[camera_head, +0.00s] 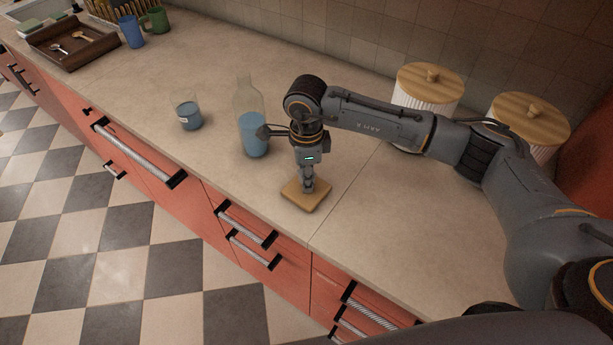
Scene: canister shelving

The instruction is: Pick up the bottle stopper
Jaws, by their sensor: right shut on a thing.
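A clear bottle (253,134) with blue liquid stands upright on the counter, with no stopper visible in its neck. My right gripper (308,188) points down over a square wooden coaster (293,197). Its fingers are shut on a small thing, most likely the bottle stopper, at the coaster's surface. The fingers hide the stopper, and I cannot tell whether it touches the coaster. My left gripper is not in view.
A glass (188,115) with blue liquid stands left of the bottle. Two lidded canisters (428,90) stand against the tiled wall, behind my right arm. A wooden tray (72,61), a blue mug (132,32) and a green mug (156,20) are far left.

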